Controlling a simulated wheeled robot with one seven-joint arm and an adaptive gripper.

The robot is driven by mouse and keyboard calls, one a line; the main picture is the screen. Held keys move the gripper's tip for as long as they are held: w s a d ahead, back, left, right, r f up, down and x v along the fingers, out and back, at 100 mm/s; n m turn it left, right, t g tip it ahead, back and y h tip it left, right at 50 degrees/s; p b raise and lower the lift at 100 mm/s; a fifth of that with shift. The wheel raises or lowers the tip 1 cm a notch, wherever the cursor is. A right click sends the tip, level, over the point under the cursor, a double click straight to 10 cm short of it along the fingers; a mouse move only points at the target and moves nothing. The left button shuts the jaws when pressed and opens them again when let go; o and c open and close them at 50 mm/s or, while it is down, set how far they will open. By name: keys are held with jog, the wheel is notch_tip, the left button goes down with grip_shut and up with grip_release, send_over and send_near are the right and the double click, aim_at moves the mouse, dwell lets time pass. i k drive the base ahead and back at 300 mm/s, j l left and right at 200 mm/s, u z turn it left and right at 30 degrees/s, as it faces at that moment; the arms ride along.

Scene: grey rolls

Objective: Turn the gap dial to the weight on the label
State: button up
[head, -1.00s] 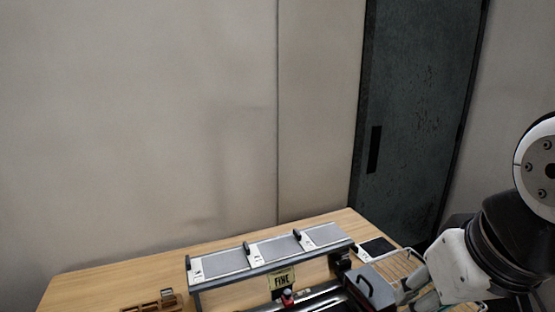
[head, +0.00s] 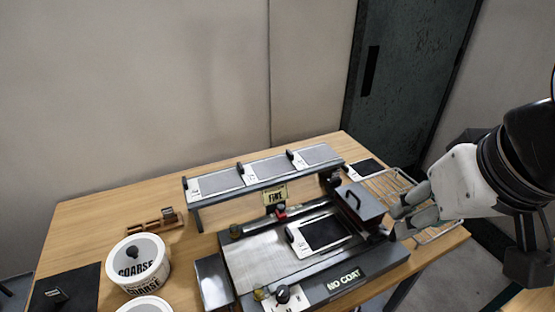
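A black dial knob (head: 283,294) with a white marked plate under it sits at the front left of the coating machine (head: 245,262), low in the head view. The marks on its plate are too small to read. A yellowish label reading FINE (head: 275,195) stands at the back of the machine. A sign reading NO COAT (head: 345,280) is on its front edge. My gripper (head: 412,208) is at the right, above the wire rack and well apart from the dial. Its two grey fingers show close together; the gap between them is unclear.
A raised shelf (head: 250,180) with several grey plates spans the machine's back. A dark plate with a white end (head: 325,233) lies on the bed. Tubs marked COARSE (head: 138,262) stand left. A wire rack (head: 395,190) is at the right.

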aim_at(283, 297)
jog(key=u, duration=0.55)
jog(key=k+j+z, duration=0.15)
jog(key=j+z, duration=0.15)
jog(key=j, duration=0.2)
jog(key=k, duration=0.6)
jog(key=i+j+z, duration=0.1)
jog(key=i, duration=0.3)
jog(key=j, duration=0.1)
